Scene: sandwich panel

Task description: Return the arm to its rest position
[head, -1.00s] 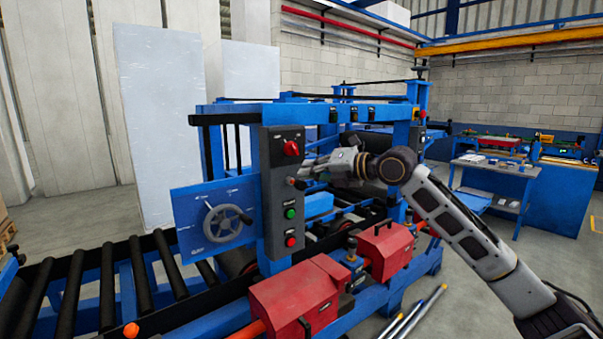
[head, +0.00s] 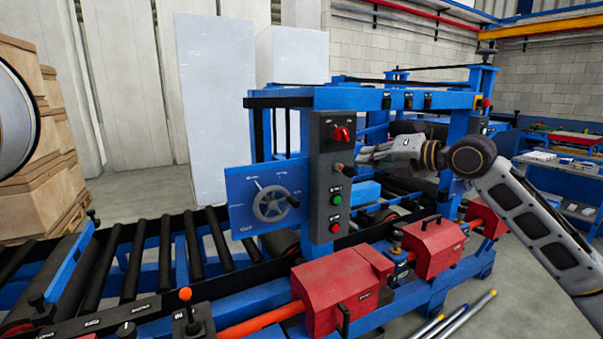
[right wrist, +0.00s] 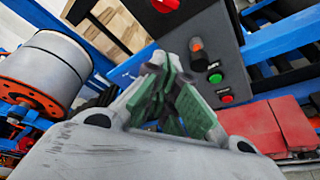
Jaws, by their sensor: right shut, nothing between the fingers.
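My right gripper (head: 372,155) is beside the grey control panel (head: 331,190) of the blue machine, a little to its right in the head view. Its fingers are shut with nothing between them. The panel carries a red rotary switch (head: 341,133), a green button (head: 337,199) and a red button (head: 335,227). In the right wrist view the gripper (right wrist: 170,95) points toward the panel (right wrist: 205,50), with an orange-tipped black lever (right wrist: 197,50) and the buttons just beyond the fingertips. I cannot tell whether the fingers touch the panel. My left gripper is not seen.
A blue plate with a handwheel (head: 273,203) is left of the panel. Red motor housings (head: 340,290) and a roller conveyor (head: 150,260) lie below. Stacked cartons (head: 45,185) stand at the left. A large coil (right wrist: 45,70) shows in the right wrist view.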

